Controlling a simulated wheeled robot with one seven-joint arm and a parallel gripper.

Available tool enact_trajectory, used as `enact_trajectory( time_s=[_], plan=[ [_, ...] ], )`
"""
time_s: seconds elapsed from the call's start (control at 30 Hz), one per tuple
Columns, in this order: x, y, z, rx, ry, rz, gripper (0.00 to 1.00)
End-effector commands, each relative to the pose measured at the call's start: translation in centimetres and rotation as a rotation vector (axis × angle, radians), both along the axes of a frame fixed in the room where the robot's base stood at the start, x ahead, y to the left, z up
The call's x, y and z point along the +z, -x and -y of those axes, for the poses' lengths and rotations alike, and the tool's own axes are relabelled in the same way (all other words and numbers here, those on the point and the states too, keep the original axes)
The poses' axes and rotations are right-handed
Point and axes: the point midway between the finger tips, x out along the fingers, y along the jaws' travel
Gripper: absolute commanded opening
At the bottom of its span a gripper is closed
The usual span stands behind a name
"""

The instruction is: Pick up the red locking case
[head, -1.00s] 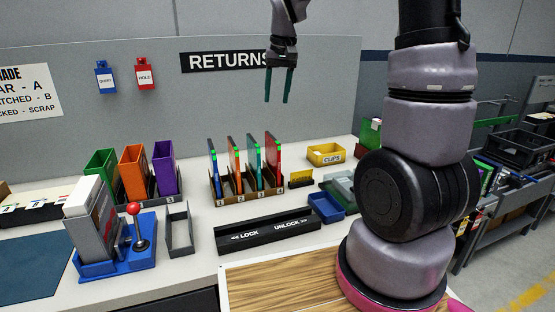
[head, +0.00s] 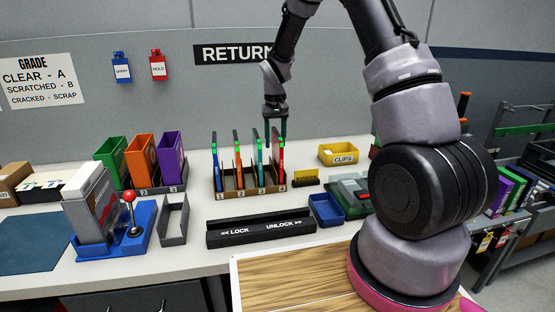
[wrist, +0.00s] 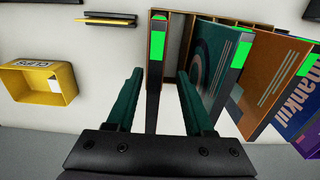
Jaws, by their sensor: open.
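The red locking case (head: 279,160) stands upright in slot 4, at the right end of a brown numbered rack (head: 247,192). A green mark shows near its top. My gripper (head: 276,128) is above this end of the rack, fingers pointing down. In the wrist view my gripper (wrist: 160,80) is open, with one dark green finger on each side of a narrow upright case edge (wrist: 154,80) with a green strip. This matches the red case by its place at the rack's end. The fingers look apart from it, though contact is hard to judge.
Other cases, blue (head: 215,160), orange (head: 237,160) and teal (head: 260,160), stand close beside it in the rack. A yellow clips bin (head: 338,155) is to the right. A black lock/unlock bar (head: 260,231) lies in front, with a blue tray (head: 326,210) beside it.

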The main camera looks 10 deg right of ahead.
Motion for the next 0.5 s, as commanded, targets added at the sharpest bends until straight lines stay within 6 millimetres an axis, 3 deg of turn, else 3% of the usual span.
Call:
enact_trajectory(
  time_s=[0.3, 0.5],
  plan=[
    [-4.3, -0.1, 0.7, -0.001, 0.000, -0.002, 0.53],
    [-4.9, -0.1, 0.7, -0.001, -0.001, -0.001, 0.53]
  ],
)
